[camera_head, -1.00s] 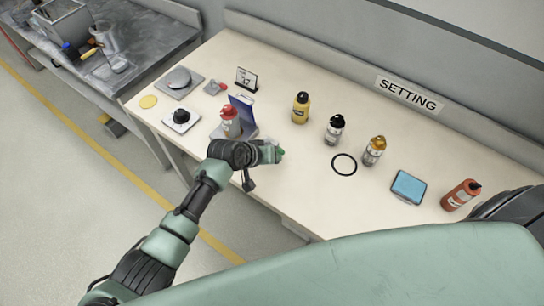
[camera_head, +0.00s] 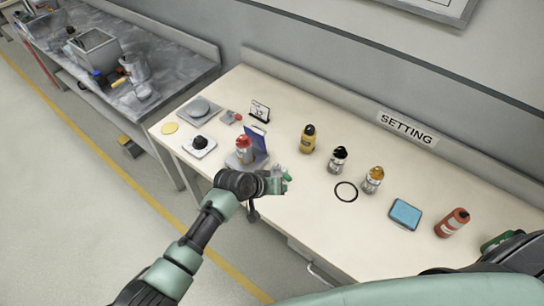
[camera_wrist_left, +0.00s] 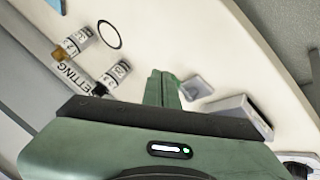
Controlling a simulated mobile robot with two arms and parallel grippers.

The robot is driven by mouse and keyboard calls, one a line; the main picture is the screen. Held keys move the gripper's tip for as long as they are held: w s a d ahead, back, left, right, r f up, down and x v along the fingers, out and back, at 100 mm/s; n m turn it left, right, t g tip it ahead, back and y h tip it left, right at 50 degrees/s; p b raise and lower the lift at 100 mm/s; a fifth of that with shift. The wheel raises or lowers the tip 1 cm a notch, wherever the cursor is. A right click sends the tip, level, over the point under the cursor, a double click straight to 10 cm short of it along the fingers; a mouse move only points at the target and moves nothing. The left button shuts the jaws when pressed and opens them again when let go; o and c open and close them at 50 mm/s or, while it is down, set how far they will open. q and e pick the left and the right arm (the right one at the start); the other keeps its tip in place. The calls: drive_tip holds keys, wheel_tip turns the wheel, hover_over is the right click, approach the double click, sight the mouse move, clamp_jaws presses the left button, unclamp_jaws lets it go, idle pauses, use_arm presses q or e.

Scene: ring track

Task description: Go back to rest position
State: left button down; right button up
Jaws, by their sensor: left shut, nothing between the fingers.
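My left gripper (camera_head: 284,180) is over the front edge area of the table (camera_head: 330,228), right of the red-capped bottle on its stand. In the left wrist view its fingers (camera_wrist_left: 163,86) are together with nothing between them. Its height above the tabletop is hard to tell. A dark arm part of mine shows at the lower right of the head view; no right gripper fingers can be made out there.
A red-capped bottle (camera_head: 244,150) stands near my left gripper. A yellow bottle (camera_head: 307,139), a black-capped bottle (camera_head: 338,160), an orange-capped bottle (camera_head: 373,181), a black ring (camera_head: 346,192), a blue pad (camera_head: 405,214) and a red bottle (camera_head: 452,223) are farther right.

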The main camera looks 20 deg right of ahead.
use_arm(q)
drive_tip(key=s+a+r+n+y, duration=0.1)
drive_tip(key=s+a+r+y, duration=0.1)
drive_tip(key=s+a, duration=0.8)
drive_tip(key=s+a+r+n+y, duration=0.1)
drive_tip(key=s+a+r+y, duration=0.35)
drive_tip(key=a, duration=1.05)
drive_tip(key=s+a+r+n+y, duration=0.1)
drive_tip(key=s+a, duration=0.9)
drive_tip(key=a, duration=0.2)
wheel_tip(320, 180, down, 31)
drive_tip(key=b, duration=0.7)
drive_tip(key=s+a+f+g+b, duration=0.1)
drive_tip(key=s+f+b, duration=0.2)
drive_tip(key=s+f, duration=0.6)
drive_tip(key=s+a+f+g+b, duration=0.1)
drive_tip(key=s+f+b, duration=0.2)
drive_tip(key=s+f, duration=0.6)
wheel_tip(320, 180, down, 7)
drive_tip(key=shift+a+r+m, duration=0.15)
drive_tip(key=shift+a+m, duration=0.15)
drive_tip(key=shift+m, duration=0.1)
